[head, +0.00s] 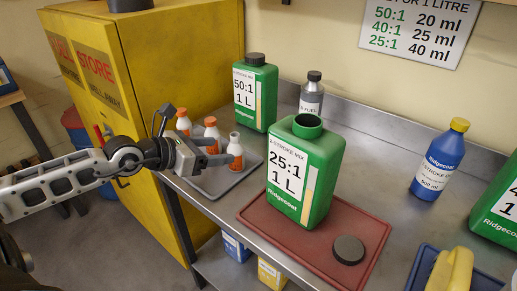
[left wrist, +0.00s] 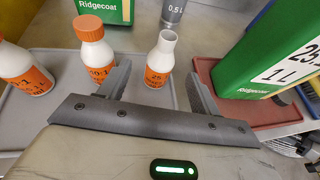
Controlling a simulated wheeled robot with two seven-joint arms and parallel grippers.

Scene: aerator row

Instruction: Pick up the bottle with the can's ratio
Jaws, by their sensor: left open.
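The open green can (head: 305,170) marked 25:1, 1 L stands on a red tray (head: 262,222). Three small white bottles with orange labels stand on a grey tray (head: 205,188). The nearest bottle (head: 235,160) has an open neck and no cap; the other two, the middle bottle (head: 211,130) and the far bottle (head: 183,122), have orange caps. My left gripper (head: 222,152) is open at the uncapped bottle. In the left wrist view that bottle (left wrist: 160,62) stands between the spread fingers, its label ending in 1 but partly unclear.
A black cap (head: 348,250) lies on the red tray. A green 50:1 can (head: 254,95) and a grey bottle (head: 311,95) stand behind. A blue bottle (head: 438,160) stands at right. A ratio chart (head: 420,28) hangs on the wall. A yellow cabinet (head: 180,60) stands at left.

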